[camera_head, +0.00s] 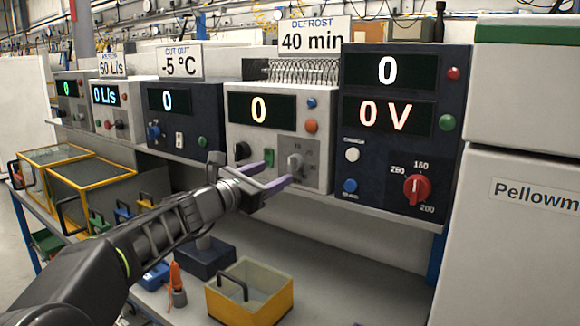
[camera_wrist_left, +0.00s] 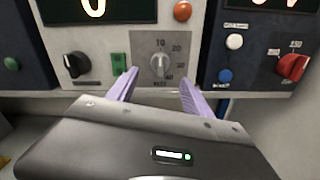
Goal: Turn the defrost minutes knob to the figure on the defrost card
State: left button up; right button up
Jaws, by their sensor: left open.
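The defrost card (camera_head: 313,38) reads "40 min" and stands above a white unit whose display (camera_head: 259,108) shows 0. The grey minutes knob (camera_head: 295,162) sits on a grey plate at that unit's lower right. My right gripper is not in view.
A black knob (camera_wrist_left: 76,64) and a green switch (camera_wrist_left: 119,64) are left of the minutes knob. A dark unit with a red knob (camera_head: 417,189) stands to the right. A yellow bin (camera_head: 286,299) is below on the bench. A white cabinet (camera_head: 520,240) bounds the right.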

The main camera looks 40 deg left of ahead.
aim_at(289, 166)
pick_arm(q)
jog(key=w+p, duration=0.1)
jog(key=w, duration=0.6)
jog(key=shift+w, duration=0.25)
jog(key=shift+c, duration=0.2)
grip_shut()
